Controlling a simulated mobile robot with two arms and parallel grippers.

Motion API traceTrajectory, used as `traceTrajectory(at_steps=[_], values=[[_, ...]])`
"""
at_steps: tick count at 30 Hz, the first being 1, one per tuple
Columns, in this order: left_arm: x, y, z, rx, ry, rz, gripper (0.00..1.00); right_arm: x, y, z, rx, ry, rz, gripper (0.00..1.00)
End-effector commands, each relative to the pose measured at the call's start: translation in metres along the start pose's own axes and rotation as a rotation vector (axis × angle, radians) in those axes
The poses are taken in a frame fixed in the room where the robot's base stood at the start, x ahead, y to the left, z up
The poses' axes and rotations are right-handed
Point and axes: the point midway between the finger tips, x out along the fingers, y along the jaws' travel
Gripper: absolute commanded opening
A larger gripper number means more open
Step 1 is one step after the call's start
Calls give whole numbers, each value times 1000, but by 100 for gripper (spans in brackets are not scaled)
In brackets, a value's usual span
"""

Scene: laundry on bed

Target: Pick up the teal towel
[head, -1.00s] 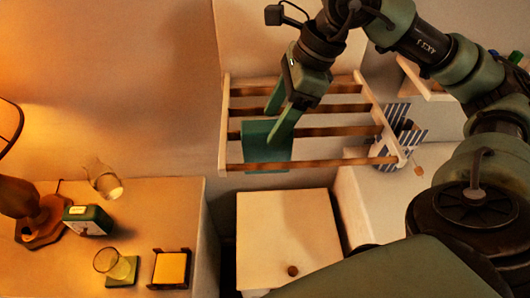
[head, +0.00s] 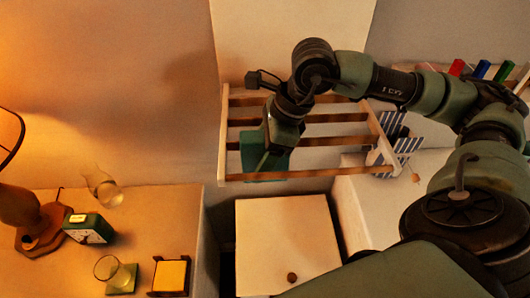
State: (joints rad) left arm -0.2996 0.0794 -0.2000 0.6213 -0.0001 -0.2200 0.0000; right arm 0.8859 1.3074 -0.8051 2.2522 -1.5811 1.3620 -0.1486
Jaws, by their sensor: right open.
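The teal towel (head: 252,158) hangs over the slats of a wooden drying rack in the head view, left of the rack's middle. My right gripper (head: 272,150) comes down from above, directly over the towel, and covers much of it. The gripper is open, with its fingers overlapping the towel in the picture. Its fingertips blend with the towel's colour, so contact cannot be told. My left gripper is not in view.
The wooden rack (head: 335,170) has several slats close around the gripper. Below it stands a pale cabinet (head: 285,235) with a round knob. On the left, a bedside table (head: 180,200) holds a lamp, a clock (head: 88,230), a glass and a yellow note block (head: 171,276). A striped blue-and-white item (head: 405,146) lies at right.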

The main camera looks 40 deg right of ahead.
Motion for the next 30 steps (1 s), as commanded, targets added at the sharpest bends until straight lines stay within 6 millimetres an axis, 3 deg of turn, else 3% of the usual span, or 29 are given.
traceTrajectory(at_steps=[1, 8, 20, 26, 30], values=[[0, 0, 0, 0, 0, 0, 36, 0, 0, 0, 0, 0, 0, 64], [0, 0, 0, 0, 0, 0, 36, 0, 0, 0, 0, 0, -1, 0], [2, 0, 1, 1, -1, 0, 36, -6, -1, 3, 0, -3, -3, 0], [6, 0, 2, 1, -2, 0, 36, -29, -1, 13, -2, -4, -5, 0], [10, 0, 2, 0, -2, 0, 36, -56, -1, 24, -4, -7, -6, 0]])
